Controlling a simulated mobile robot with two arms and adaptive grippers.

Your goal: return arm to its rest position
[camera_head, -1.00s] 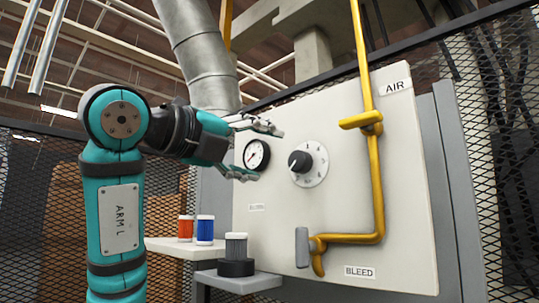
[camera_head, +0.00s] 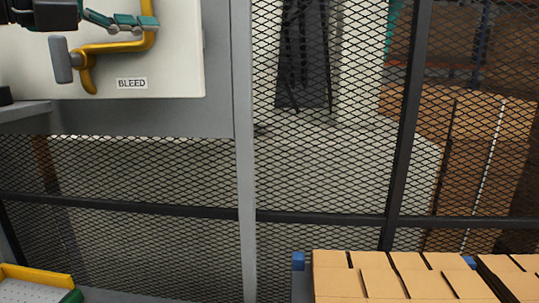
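My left gripper (camera_head: 128,22) is at the top left edge of the camera_head view, with its dark wrist coming in from the left. One teal finger with grey pads shows in front of the panel, overlapping the yellow pipe (camera_head: 120,47). I cannot tell whether it touches the pipe. The top edge cuts off the rest, so its opening is hidden. I see nothing held in the visible part. My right arm and gripper are not in view.
The panel (camera_head: 185,72) has a grey-handled yellow lever (camera_head: 62,62) and a BLEED label (camera_head: 132,83). Mesh fencing with a grey post (camera_head: 243,150) stands behind. Tan boxes (camera_head: 400,285) are at the lower right. A yellow-edged bin (camera_head: 38,275) is lower left.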

